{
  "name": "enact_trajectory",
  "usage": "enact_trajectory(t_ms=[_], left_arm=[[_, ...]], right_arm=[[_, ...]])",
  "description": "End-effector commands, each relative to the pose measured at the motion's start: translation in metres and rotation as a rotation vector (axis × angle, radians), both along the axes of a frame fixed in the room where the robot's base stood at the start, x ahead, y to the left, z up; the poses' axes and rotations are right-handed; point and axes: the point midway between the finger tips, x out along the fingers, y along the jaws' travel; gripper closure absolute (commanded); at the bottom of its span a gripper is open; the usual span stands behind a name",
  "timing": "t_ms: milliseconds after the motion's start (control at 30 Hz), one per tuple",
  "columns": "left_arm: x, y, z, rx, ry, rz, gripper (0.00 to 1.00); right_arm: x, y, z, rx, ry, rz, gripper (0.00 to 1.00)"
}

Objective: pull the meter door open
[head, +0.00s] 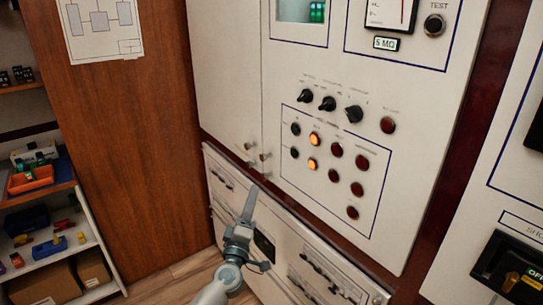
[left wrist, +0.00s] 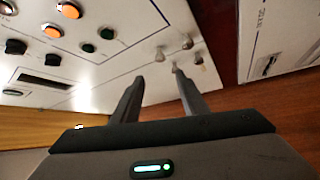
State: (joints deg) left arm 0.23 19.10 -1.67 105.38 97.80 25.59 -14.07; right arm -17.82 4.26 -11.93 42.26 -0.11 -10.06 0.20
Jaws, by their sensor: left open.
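I cannot tell for sure which is the meter door. Small knobs (head: 248,146) and (head: 265,156) sit on either side of the seam near the bottom edge. My left gripper (head: 252,203) is below these knobs, in front of the lower panel. In the left wrist view, small metal knobs (left wrist: 187,41) lie beyond the open, empty fingers (left wrist: 159,76), apart from them. My right gripper is not in view.
The right panel carries black rotary knobs (head: 327,103) and lit orange buttons (head: 314,139). A lower white panel (head: 290,250) sits beneath. A wooden wall (head: 120,130) and a shelf with bins (head: 35,180) stand at left. A black breaker handle (head: 510,270) protrudes at right.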

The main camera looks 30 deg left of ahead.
Motion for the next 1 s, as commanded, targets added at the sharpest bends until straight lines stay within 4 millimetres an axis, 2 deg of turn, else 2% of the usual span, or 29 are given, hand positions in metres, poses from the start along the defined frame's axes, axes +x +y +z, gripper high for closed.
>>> enact_trajectory(t_ms=[267, 467, 667, 1000], left_arm=[[0.001, 0.0, -0.001, 0.002, 0.001, -0.001, 0.6], [0.01, 0.003, 0.003, 0.003, 0.002, -0.001, 0.6], [0.032, 0.011, 0.011, 0.004, 0.001, 0.0, 0.6], [0.086, 0.03, 0.029, 0.003, 0.002, -0.001, 0.6]], right_arm=[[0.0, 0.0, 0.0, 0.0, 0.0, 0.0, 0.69], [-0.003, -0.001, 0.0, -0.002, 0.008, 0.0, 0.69], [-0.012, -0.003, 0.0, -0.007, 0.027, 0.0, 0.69], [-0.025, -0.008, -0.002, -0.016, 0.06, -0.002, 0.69]])
